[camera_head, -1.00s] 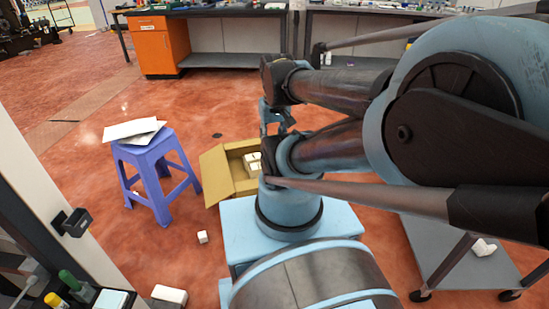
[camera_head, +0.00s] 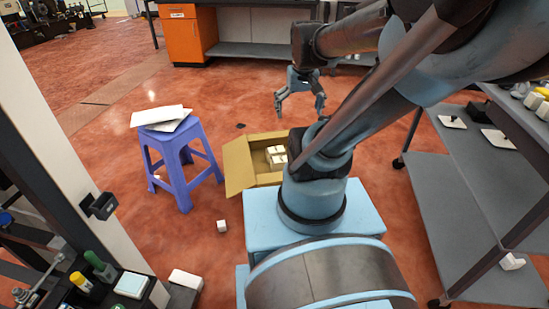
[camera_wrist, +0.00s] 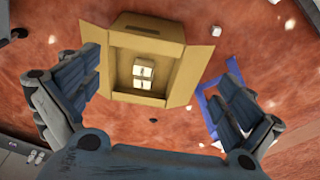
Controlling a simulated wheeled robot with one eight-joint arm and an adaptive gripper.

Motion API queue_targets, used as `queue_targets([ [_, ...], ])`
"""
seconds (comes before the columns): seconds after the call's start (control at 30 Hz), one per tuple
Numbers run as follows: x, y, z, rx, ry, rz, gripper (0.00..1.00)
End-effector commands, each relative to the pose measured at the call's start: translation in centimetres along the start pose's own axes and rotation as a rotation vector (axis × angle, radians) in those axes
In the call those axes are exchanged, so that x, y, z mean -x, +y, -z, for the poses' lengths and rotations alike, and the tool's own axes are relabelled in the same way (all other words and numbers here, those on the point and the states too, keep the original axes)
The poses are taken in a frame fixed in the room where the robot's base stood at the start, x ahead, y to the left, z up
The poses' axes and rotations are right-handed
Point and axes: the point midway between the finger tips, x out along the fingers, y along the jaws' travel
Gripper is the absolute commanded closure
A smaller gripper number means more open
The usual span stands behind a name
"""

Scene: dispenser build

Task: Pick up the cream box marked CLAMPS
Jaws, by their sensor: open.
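Small cream boxes (camera_head: 277,154) lie in an open cardboard carton (camera_head: 239,166) on the floor, partly hidden by my arm in the head view. In the wrist view two cream boxes (camera_wrist: 144,72) sit together inside the carton (camera_wrist: 189,76), with dark marks too small to read, so I cannot tell which says CLAMPS. My gripper (camera_head: 300,110) is open and empty, above and beyond the carton in the head view. In the wrist view its fingers (camera_wrist: 160,98) stand wide apart, either side of the carton.
A purple stool (camera_head: 178,160) with white sheets stands left of the carton. A small white block (camera_head: 222,226) lies on the floor in front. A grey shelf cart (camera_head: 450,190) stands at the right. An orange cabinet (camera_head: 184,38) and bench are behind.

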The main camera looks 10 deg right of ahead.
Motion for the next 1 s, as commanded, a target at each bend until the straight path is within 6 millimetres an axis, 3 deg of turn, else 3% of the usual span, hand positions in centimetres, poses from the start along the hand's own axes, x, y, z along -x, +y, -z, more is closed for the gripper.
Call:
queue_targets([
  [0.2,0.8,0.1,5.3,0.009,-0.015,0.001,0.0],
  [0.47,0.5,0.2,11.7,0.019,-0.033,0.002,0.0],
  [0.77,-1.8,0.4,19.2,0.032,-0.053,0.003,0.0],
  [1.0,-5.0,0.6,24.8,0.04,-0.07,0.004,0.0],
])
